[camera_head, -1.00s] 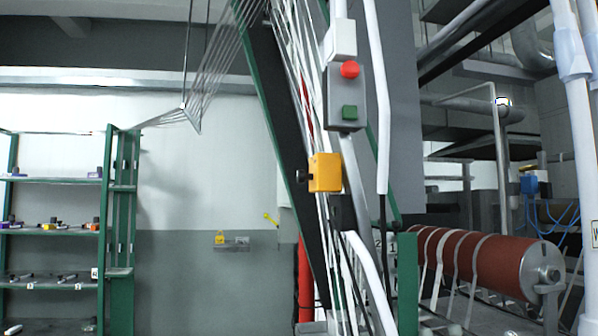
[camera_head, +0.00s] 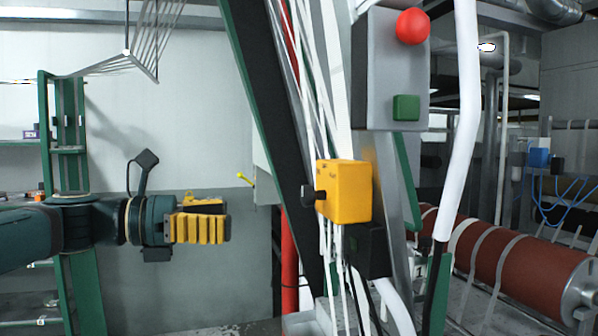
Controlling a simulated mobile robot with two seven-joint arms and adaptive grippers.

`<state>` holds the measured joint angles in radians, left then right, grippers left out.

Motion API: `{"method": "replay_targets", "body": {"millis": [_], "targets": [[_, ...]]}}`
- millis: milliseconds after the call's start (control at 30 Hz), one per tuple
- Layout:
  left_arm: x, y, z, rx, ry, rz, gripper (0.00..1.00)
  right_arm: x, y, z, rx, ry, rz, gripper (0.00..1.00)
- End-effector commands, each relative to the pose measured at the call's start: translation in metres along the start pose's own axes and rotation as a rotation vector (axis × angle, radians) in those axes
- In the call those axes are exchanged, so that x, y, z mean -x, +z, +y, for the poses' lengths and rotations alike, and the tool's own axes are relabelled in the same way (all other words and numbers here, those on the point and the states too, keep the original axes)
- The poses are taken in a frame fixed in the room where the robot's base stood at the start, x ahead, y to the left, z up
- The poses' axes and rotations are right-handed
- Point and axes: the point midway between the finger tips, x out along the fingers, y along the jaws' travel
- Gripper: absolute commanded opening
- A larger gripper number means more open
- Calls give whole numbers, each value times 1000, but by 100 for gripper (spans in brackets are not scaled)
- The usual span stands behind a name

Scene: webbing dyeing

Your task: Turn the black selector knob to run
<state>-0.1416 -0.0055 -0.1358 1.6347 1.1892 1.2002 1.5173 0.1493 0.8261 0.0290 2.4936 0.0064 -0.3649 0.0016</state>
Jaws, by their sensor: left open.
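The black selector knob (camera_head: 309,195) sticks out from the left face of a yellow box (camera_head: 346,191), which is fixed on the slanted machine frame near the middle of the head view. I cannot read the knob's position or any markings. My left gripper (camera_head: 228,228), with yellow ribbed finger pads, comes in from the left and points right. It is open and empty, left of the knob and a little lower in the picture, with a clear gap between them. My right gripper is not in view.
A grey control box (camera_head: 385,70) with a red button (camera_head: 412,27) and a green button (camera_head: 406,107) is above the yellow box. White strands and a white pipe (camera_head: 462,130) run close by. A red-brown roller (camera_head: 510,255) lies at the right, green shelving (camera_head: 62,150) at the left.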

Motion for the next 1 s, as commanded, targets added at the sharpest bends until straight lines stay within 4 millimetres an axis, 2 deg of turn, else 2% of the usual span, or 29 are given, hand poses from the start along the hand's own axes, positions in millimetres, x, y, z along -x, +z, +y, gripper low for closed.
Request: {"method": "replay_targets", "body": {"millis": [33,100,267,800,1000], "targets": [[6,17,-6,4,-13,-24,66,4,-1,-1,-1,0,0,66],[8,27,-11,12,-26,-44,66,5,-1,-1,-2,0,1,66],[-2,29,-13,15,-33,-50,66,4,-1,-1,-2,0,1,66],[-101,33,-16,15,-32,-47,66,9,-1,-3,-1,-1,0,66],[-123,34,-16,14,-31,-48,66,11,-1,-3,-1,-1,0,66]]}}
